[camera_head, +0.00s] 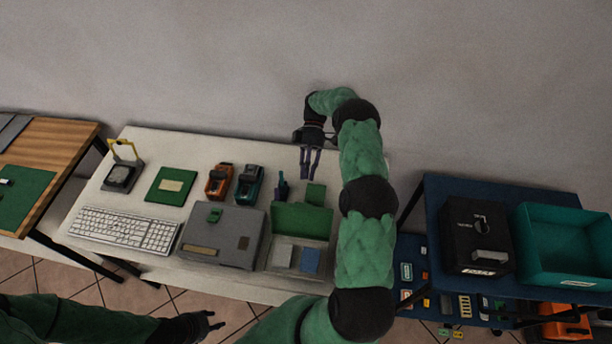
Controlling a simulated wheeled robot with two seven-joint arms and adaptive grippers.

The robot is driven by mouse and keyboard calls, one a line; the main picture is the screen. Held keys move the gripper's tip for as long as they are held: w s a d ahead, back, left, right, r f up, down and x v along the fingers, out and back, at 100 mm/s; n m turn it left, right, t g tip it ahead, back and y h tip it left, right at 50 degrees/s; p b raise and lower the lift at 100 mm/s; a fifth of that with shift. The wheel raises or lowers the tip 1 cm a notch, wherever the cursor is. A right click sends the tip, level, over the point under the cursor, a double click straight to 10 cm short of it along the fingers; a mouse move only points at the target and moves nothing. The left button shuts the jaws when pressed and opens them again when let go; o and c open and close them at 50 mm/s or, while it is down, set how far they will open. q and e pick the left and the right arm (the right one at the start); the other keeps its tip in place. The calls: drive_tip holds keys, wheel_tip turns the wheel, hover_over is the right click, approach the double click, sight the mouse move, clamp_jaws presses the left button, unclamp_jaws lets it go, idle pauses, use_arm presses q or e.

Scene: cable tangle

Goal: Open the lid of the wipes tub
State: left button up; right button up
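I cannot tell for sure which thing is the wipes tub. A small green block-like thing (316,194) stands at the back right of the white table, beside a small dark green upright thing (282,188). In front of them is a grey case with its green lid (301,221) raised; white and blue flat items lie inside. My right gripper (310,172) points down just behind and above the small green things; its two fingers are apart with nothing seen between them. My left gripper (216,321) is low, in front of the table, with its fingers apart and empty.
The white table (150,142) also bears a keyboard (124,229), a grey box (221,236), orange (218,181) and teal (249,184) devices, a green board (172,186) and a yellow-handled device (122,174). A blue cart at right holds a black box (476,236) and teal crate (568,275).

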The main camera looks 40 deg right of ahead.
drive_tip(key=m, duration=0.1)
drive_tip(key=m+h+b, duration=0.1)
drive_tip(key=m+t+h, duration=0.1)
drive_tip(key=shift+a+r+m, duration=0.15)
drive_tip(key=shift+r+m, duration=0.1)
drive_tip(key=shift+m, duration=0.05)
clamp_jaws()
drive_tip(key=s+a+f+m+t+h+b, duration=0.2)
drive_tip(key=a+f+m+t+h+b, duration=0.2)
drive_tip(key=m, duration=1)
drive_tip(key=shift+s+a+f+t+h+b, duration=0.4)
drive_tip(key=shift+f+t+h+b, duration=0.45)
drive_tip(key=shift+t+h+b, duration=0.95)
drive_tip(key=shift+g, duration=0.3)
